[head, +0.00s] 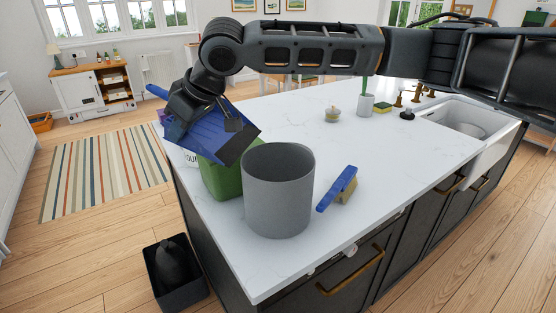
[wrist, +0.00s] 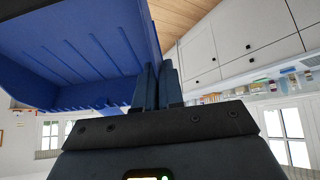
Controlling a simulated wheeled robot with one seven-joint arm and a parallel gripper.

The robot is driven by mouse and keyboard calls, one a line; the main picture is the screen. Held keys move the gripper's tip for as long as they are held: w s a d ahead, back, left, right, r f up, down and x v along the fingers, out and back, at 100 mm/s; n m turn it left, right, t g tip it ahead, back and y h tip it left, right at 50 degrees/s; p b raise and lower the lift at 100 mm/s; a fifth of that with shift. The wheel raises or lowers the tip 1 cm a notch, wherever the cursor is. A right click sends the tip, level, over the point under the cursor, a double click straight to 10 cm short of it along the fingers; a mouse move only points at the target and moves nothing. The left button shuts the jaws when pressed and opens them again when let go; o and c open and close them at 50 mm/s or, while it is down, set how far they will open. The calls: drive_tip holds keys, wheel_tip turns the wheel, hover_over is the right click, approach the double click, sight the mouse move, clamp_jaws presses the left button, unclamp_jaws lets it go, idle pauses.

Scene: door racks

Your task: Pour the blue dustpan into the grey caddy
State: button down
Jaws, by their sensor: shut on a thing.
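The blue dustpan (head: 205,138) is in the air at the left end of the island, tilted with its dark lip down toward the right. My gripper (head: 232,122) is shut on it. The wrist view shows the dustpan's ribbed blue surface (wrist: 75,50) beside my closed fingers (wrist: 158,85). The grey caddy (head: 278,195) stands upright on the counter, just right of and below the dustpan's lip. The lip is close to the caddy's left rim; I cannot tell whether they touch. The caddy's inside is mostly hidden.
A green container (head: 222,180) stands behind the caddy's left side, under the dustpan. A blue brush (head: 338,188) lies right of the caddy on the white counter (head: 400,150). A sink (head: 470,120) is at the right. A dark bin (head: 172,275) stands on the floor.

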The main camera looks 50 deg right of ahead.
sight(166, 139)
drive_tip(key=shift+w+a+f+g, duration=0.4)
drive_tip(key=shift+w+g, duration=0.1)
drive_tip(key=shift+w, duration=0.15)
drive_tip(key=shift+w+a+f+g+h, duration=0.15)
drive_tip(key=shift+w+a+f+g, duration=0.1)
drive_tip(key=shift+w+f+g, duration=0.3)
drive_tip(key=shift+w+a+f+g+h, duration=0.15)
drive_tip(key=shift+w+a+f+g, duration=0.1)
drive_tip(key=shift+w+f+g, duration=0.25)
drive_tip(key=shift+w+r, duration=0.1)
drive_tip(key=shift+r, duration=2.4)
drive_tip(key=shift+a, duration=0.1)
